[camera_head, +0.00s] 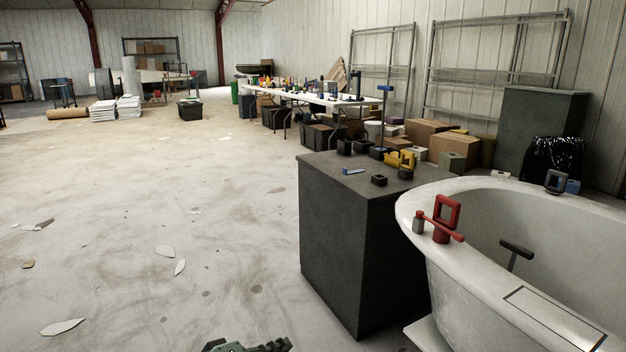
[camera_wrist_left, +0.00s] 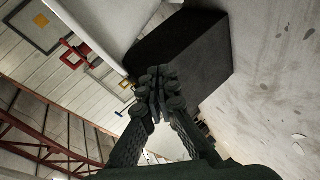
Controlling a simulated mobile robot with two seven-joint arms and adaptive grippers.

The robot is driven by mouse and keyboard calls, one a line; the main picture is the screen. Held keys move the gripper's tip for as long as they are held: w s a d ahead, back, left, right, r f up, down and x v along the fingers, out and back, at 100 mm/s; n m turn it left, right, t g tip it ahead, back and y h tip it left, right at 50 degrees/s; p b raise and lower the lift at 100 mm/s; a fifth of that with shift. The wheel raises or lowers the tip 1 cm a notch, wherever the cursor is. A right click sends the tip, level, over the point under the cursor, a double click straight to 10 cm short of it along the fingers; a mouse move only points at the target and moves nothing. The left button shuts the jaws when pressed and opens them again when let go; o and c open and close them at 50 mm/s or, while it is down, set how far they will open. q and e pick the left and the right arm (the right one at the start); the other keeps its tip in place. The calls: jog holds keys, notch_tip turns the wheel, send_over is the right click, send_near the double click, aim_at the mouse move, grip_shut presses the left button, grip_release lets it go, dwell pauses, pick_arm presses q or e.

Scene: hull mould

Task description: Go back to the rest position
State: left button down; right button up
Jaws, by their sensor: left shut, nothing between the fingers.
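My left gripper (camera_head: 272,346) shows only in part at the bottom edge of the head view, over the bare floor left of the dark cabinet (camera_head: 352,240). In the left wrist view, its fingers (camera_wrist_left: 158,84) are shut with nothing between them. They point toward the dark cabinet (camera_wrist_left: 190,52), apart from it as far as I can tell. The white hull mould (camera_head: 460,270) stands at the right of the head view, with a red clamp (camera_head: 443,220) on its rim. My right gripper is not in view.
Yellow (camera_head: 400,160), blue and black small items lie on the cabinet top. A dark T-shaped handle (camera_head: 515,252) shows inside the mould. A long table (camera_head: 325,98) and cardboard boxes stand farther back. The floor (camera_head: 130,210) at left is mostly clear, with scattered flat scraps.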

pick_arm(q)
jog(key=s+a+f+m+g+y, duration=0.25)
jog(key=s+a+f+y, duration=0.2)
jog(key=a+f, duration=0.55)
jog(key=s+a+f+m+g+y, duration=0.1)
jog(key=s+a+f+m+y, duration=0.25)
jog(key=s+a+f, duration=0.55)
jog(key=s+a+f+m+g+y, duration=0.1)
jog(key=s+a+m+y, duration=0.3)
jog(key=a, duration=0.6)
jog(key=s+a+f+n+g+y, duration=0.1)
jog(key=s+a+g+y, duration=0.1)
jog(key=s+a, duration=0.55)
jog(key=d+f+n+h, duration=0.1)
jog(key=d+f, duration=0.1)
jog(key=d, duration=0.6)
jog(key=d+f+n+h, duration=0.1)
jog(key=d+f+h, duration=0.1)
jog(key=d, duration=0.6)
jog(key=shift+s+d+f+n+h, duration=0.25)
jog(key=shift+s+f+n+h, duration=0.05)
jog(key=shift+f, duration=0.2)
